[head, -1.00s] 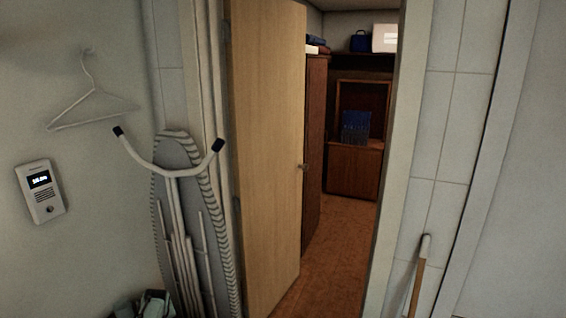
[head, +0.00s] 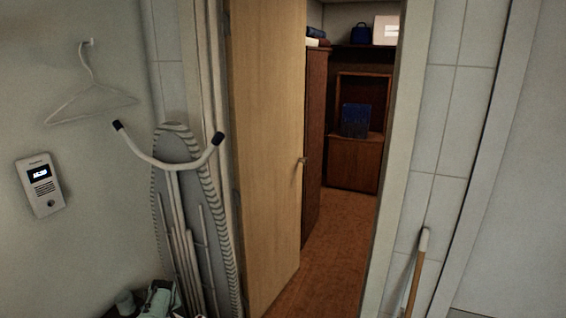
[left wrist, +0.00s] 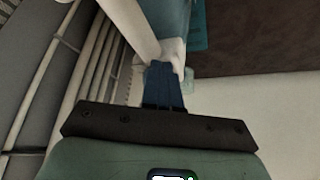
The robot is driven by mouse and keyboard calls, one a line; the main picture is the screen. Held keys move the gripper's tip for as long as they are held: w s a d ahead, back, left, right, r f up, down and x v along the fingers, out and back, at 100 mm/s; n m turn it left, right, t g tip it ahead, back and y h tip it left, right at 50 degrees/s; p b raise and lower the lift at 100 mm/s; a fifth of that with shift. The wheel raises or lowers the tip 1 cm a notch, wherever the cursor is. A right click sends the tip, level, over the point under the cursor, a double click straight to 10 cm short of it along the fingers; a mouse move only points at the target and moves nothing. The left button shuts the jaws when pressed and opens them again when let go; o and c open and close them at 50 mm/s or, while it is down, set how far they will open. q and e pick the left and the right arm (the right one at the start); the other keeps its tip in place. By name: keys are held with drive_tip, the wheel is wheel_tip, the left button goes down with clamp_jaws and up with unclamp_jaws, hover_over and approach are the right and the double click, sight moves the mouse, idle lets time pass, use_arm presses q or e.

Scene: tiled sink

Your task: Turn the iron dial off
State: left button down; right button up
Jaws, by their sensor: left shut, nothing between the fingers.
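In the head view, a pale green and grey object (head: 158,298), possibly the iron, is cut off by the bottom edge beside the ironing board. I cannot make out a dial. In the left wrist view, my left gripper (left wrist: 164,72) is shut and empty, its blue fingers together. Their tips are close to a whitish part (left wrist: 172,52) below a teal surface (left wrist: 166,18). I cannot tell whether they touch, or whether these parts belong to the iron. My left gripper does not show in the head view. My right gripper is in neither view.
A folded ironing board (head: 180,220) leans upright by the door frame; its metal legs also show at the left wrist view's left. A wooden door (head: 265,150) stands open onto a room with clear floor (head: 325,250). A wooden handle (head: 415,275) leans at right.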

use_arm(q)
drive_tip(key=shift+d, duration=0.1)
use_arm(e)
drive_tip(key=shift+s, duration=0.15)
use_arm(q)
wheel_tip(320, 180, up, 6)
drive_tip(key=shift+s+d, duration=0.2)
drive_tip(key=shift+d, duration=0.05)
idle(0.6)
